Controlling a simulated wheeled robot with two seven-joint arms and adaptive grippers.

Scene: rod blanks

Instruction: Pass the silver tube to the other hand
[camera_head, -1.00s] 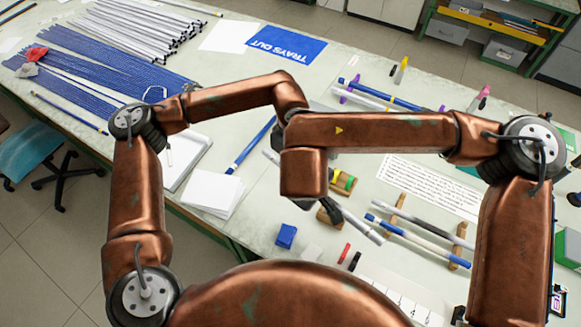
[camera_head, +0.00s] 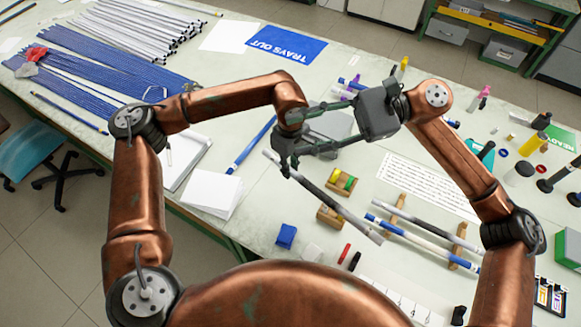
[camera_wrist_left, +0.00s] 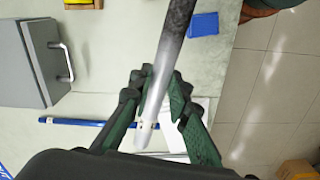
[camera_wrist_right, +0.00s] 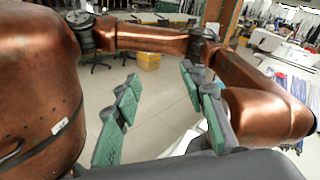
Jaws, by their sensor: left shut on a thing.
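The silver tube (camera_head: 325,197) slants down to the right in the head view, with a darker, mottled stretch along it. My left gripper (camera_head: 286,166) is shut on it near its upper left end. In the left wrist view the tube (camera_wrist_left: 173,50) runs between the fingers (camera_wrist_left: 152,88), its pale end sticking out towards the palm. My right gripper (camera_head: 308,130) comes in from the right, just above the left gripper in the picture. Its fingers are spread. In the right wrist view the green-padded fingers (camera_wrist_right: 160,80) stand apart with no tube between them.
Wooden rests (camera_head: 458,245) hold a blue-and-white rod (camera_head: 408,231) and a grey rod right of the tube. Small wooden blocks (camera_head: 342,181) stand beside the tube. A blue block (camera_head: 286,235) and markers (camera_head: 345,253) lie nearer. Blue rods (camera_head: 95,75) cover the left of the table.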

